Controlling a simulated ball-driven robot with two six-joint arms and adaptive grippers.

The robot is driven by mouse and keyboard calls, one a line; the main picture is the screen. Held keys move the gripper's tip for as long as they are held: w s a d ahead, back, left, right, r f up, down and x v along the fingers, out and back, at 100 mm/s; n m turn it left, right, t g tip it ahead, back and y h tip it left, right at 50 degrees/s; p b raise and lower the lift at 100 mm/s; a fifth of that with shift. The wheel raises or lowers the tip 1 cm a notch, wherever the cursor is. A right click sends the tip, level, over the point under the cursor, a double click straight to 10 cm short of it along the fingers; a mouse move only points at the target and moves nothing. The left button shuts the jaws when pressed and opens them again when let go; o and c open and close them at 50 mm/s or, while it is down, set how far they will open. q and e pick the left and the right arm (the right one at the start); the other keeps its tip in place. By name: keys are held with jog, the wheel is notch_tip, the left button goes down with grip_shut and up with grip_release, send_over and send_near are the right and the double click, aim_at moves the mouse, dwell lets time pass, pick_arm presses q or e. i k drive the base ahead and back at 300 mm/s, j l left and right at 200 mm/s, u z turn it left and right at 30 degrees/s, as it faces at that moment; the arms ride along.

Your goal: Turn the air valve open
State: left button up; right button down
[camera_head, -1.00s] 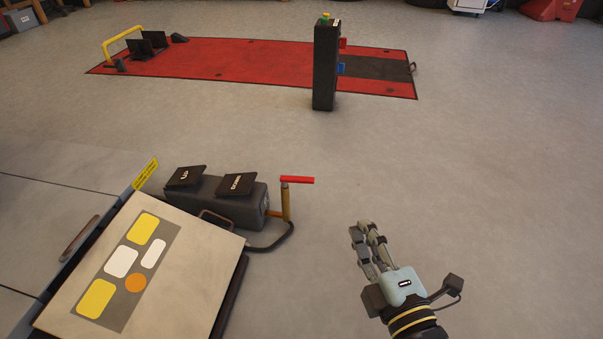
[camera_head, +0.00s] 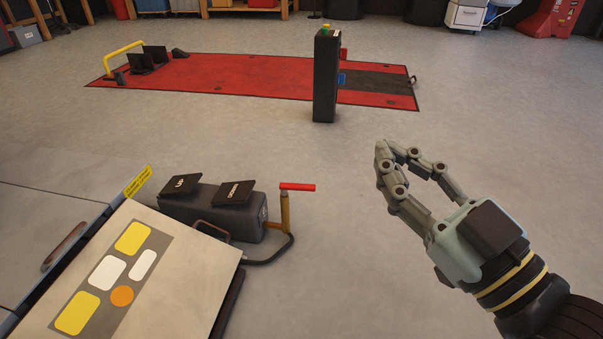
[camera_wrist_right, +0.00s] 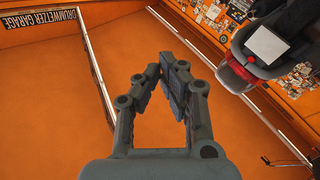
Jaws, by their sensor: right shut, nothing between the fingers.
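The air valve has a red lever handle (camera_head: 298,187) on top of an upright yellow-brown pipe (camera_head: 285,212). It stands at the right end of a dark pedal box with UP and DOWN pedals (camera_head: 210,210). The red handle points to the right. My right gripper (camera_head: 382,150) is to the right of the valve and above it in the picture, well apart from it. Its fingertips are together with nothing between them. The same gripper shows in the right wrist view (camera_wrist_right: 168,68), against an orange wall. The valve does not show there. My left gripper is not in view.
A cabinet with a sloped top (camera_head: 190,265) and colored patches stands at lower left. A black hose (camera_head: 275,255) curves by the pipe. A dark post (camera_head: 325,75) stands before a red lift platform (camera_head: 240,75). The floor between valve and gripper is clear.

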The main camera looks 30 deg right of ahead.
aim_at(284, 187)
jog(key=i+l+u, duration=0.2)
jog(key=i+l, duration=0.2)
jog(key=l, duration=0.25)
jog(key=i+l+u, duration=0.1)
jog(key=l, duration=0.25)
jog(key=i+l+u, duration=0.1)
jog(key=i+l, duration=0.2)
jog(key=i+l+u, duration=0.1)
jog(key=l, duration=0.35)
jog(key=i, duration=0.05)
